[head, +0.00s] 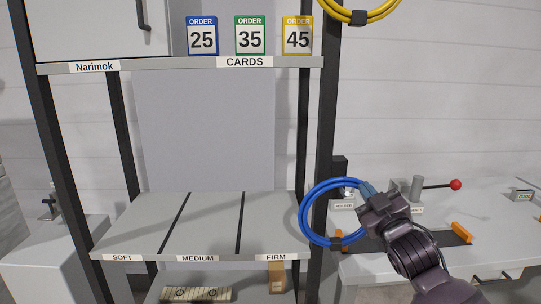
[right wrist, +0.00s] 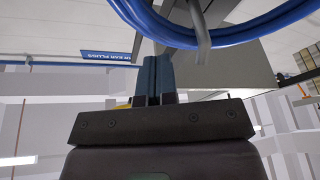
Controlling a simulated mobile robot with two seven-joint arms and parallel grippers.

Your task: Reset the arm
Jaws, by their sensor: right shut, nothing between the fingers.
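My right arm (head: 415,258) reaches up from the lower right in the head view. Its gripper (head: 366,188) points up and left, with its fingers shut and nothing between them. The fingertips are close to the right side of a blue coil (head: 304,222) in the picture; I cannot tell whether they touch it. In the right wrist view the closed fingers (right wrist: 158,78) stand upright, and the blue coil (right wrist: 235,40) crosses above them beside a grey bent hook (right wrist: 200,35). My left gripper is not in view.
A rack has a shelf (head: 210,225) marked SOFT, MEDIUM and FIRM. Order cards 25 (head: 202,37), 35 (head: 250,37) and 45 (head: 297,37) stand above. A yellow coil (head: 380,12) hangs at the top. A bench (head: 500,215) with a red-knobbed lever (head: 440,186) is at right.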

